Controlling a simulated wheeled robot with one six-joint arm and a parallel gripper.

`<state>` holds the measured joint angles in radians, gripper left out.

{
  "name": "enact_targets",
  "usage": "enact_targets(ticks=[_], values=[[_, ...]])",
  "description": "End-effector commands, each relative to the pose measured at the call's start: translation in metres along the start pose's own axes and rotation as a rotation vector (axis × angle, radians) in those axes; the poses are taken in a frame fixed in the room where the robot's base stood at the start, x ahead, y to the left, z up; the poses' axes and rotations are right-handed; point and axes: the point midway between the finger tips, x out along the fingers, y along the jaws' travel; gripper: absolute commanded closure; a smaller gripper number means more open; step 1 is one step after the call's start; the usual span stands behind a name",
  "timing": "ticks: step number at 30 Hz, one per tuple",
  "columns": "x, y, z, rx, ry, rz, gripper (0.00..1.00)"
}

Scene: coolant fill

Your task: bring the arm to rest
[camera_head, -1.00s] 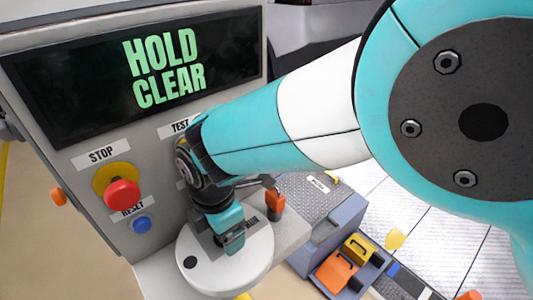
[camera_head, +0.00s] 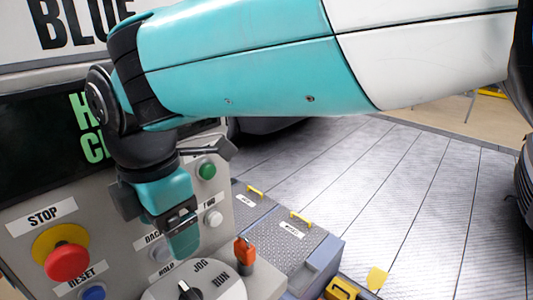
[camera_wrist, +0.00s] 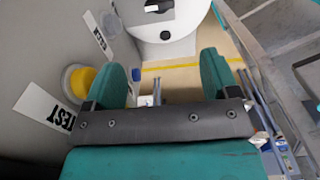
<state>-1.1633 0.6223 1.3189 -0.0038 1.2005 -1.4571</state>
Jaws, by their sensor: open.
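My gripper (camera_head: 183,238) is in front of the grey control panel (camera_head: 120,240) in the head view, above the round white selector plate (camera_head: 225,268). In the wrist view its two teal fingers (camera_wrist: 162,82) are spread apart, with nothing held between them. My arm runs from the right across the upper part of the head view, above the panel buttons. The black selector knob (camera_head: 188,291) is partly cut off at the bottom edge. It also shows at the top of the wrist view (camera_wrist: 160,6), beyond the fingertips.
The panel carries a red stop button (camera_head: 67,262), a blue reset button (camera_head: 93,293) and a green button (camera_head: 207,170). My arm partly hides the screen (camera_head: 35,135). An orange-red part (camera_head: 245,252) stands beside the plate. Grey boxes (camera_head: 295,240) stand to the right; the planked floor (camera_head: 400,190) beyond looks clear.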

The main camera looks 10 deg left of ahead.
Motion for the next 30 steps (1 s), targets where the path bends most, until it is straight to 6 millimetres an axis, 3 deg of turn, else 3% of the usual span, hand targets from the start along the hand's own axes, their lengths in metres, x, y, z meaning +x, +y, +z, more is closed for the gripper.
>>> enact_targets(ticks=[6,15,17,20,23,27,30], values=[[-0.018,0.0,0.0,0.0,0.0,0.0,0.19],[-0.019,0.0,0.0,0.001,0.0,0.0,0.19],[-0.02,-0.002,0.005,0.019,0.002,0.001,0.19],[-0.026,-0.015,0.031,0.128,0.012,0.009,0.19],[-0.037,-0.049,0.079,0.364,0.039,0.026,0.19],[-0.044,-0.13,0.141,0.823,0.114,0.049,0.19],[-0.042,-0.194,0.161,1.163,0.187,0.058,0.19]])
